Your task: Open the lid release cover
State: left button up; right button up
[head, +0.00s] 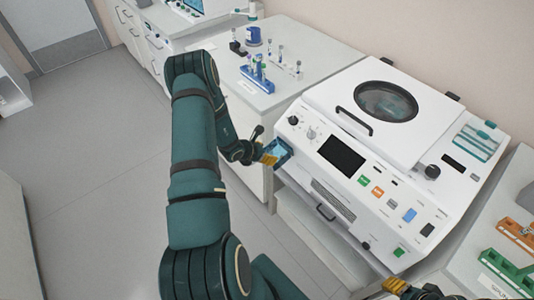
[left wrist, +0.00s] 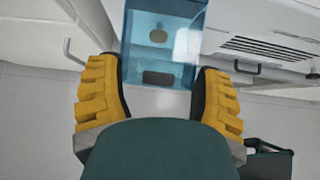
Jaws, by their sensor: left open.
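The lid release cover (head: 281,151) is a clear blue box on the left end of the white centrifuge's front panel. In the left wrist view the cover (left wrist: 160,55) shows a round tan part and a dark slot through it. My left gripper (head: 269,157) is at the cover, with its yellow fingers open on either side of the cover's near end. Whether the fingers touch it I cannot tell. My right gripper (head: 396,286) is at the bottom edge of the head view, partly cut off, and its opening is unclear.
The white centrifuge (head: 310,102) has a round-windowed lid with a black handle (head: 354,120), a dark screen and several buttons. A blue tube rack (head: 257,78) stands on the bench behind. Orange and green racks (head: 507,272) lie at right. Open floor is at left.

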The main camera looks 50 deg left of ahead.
pick_arm(q)
jog(key=v, duration=1.1)
jog(key=shift+r, duration=0.1)
